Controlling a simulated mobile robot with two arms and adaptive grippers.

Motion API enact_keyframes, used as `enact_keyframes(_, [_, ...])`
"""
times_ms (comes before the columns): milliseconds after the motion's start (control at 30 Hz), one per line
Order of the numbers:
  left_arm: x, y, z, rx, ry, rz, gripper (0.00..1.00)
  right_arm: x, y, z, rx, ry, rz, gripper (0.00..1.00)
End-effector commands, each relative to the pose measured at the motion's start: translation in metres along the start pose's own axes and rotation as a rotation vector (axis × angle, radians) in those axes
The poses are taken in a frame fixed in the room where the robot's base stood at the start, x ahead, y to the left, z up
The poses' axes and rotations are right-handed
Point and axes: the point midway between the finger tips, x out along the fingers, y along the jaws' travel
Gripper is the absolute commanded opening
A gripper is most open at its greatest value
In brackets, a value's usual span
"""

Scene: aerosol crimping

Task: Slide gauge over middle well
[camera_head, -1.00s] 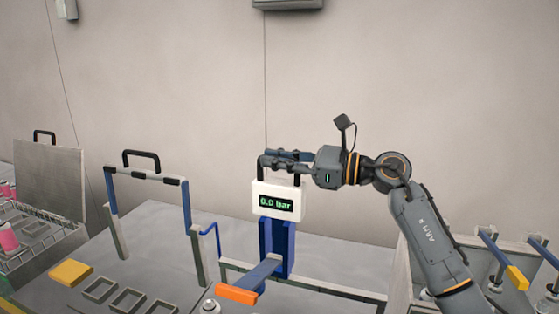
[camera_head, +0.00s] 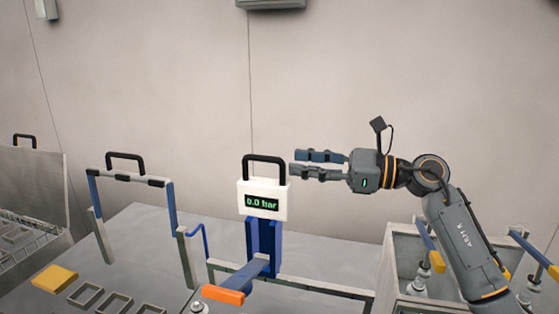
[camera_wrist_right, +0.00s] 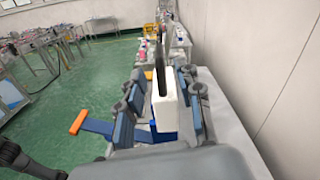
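The gauge (camera_head: 262,199) is a white box with a green "0.0 bar" display and a black handle (camera_head: 264,158) on top. It sits on a blue stand (camera_head: 263,240) with an orange-tipped lever (camera_head: 223,294). My right gripper (camera_head: 293,163) is open just right of the handle, apart from it and empty. In the right wrist view the gauge (camera_wrist_right: 167,100) shows beyond and between the spread fingers. Square wells (camera_head: 84,295) lie in a row on the grey table at lower left; the last is cut by the frame edge. My left gripper is out of view.
A blue-and-grey frame with a black handle (camera_head: 125,157) stands left of the gauge. A yellow block (camera_head: 54,279) lies near the wells. A low rail (camera_head: 310,287) runs right of the stand. A grey bin (camera_head: 405,262) stands at right, beneath my right arm.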

Motion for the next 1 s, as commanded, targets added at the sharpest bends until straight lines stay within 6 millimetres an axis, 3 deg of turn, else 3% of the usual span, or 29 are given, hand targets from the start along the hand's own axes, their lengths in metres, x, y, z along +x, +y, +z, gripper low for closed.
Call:
enact_keyframes(100, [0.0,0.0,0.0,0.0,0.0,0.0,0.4,-0.018,0.0,-0.001,0.0,0.002,-0.001,0.36])
enact_keyframes(233, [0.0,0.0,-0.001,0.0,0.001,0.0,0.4,-0.028,0.0,0.0,-0.001,0.0,0.0,0.36])
enact_keyframes(633, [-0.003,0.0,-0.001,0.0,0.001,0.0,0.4,-0.03,0.0,0.003,-0.001,-0.001,0.001,0.36])
enact_keyframes(1000, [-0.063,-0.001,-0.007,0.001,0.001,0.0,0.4,-0.03,-0.012,0.062,0.0,0.0,0.001,0.36])
